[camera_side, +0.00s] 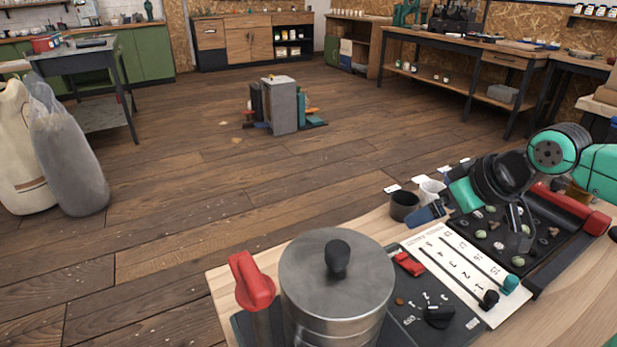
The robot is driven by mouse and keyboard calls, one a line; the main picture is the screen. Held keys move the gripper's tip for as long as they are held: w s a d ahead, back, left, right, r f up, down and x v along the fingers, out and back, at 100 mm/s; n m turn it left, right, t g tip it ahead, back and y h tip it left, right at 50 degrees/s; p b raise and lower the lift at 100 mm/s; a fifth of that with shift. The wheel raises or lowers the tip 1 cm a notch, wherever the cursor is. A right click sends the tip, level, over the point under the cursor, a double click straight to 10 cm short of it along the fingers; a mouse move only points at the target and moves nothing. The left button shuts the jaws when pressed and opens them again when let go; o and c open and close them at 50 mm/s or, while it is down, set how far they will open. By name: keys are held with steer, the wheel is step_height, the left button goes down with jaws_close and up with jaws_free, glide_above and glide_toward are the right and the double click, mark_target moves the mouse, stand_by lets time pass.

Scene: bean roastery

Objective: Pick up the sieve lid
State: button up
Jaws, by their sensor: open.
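A round metal lid (308,268) with a black knob (337,258) sits on a cylindrical metal canister (335,332) at the front of the wooden table. I take it to be the sieve lid. My gripper (518,230) is open, to the right of the lid and apart from it, above a dark tray (530,272) with several small pieces in it. The arm hides part of this tray. The fingertips are small and dark against it, and I see nothing held between them.
A red handle (251,282) stands close to the canister's left. A dark panel with a black knob (438,316) and a white numbered slider board (462,268) lie between canister and tray. A dark cup (404,207) and a white cup (431,192) stand behind.

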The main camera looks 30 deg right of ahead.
stand_by(0.3)
steer(key=c, duration=0.4)
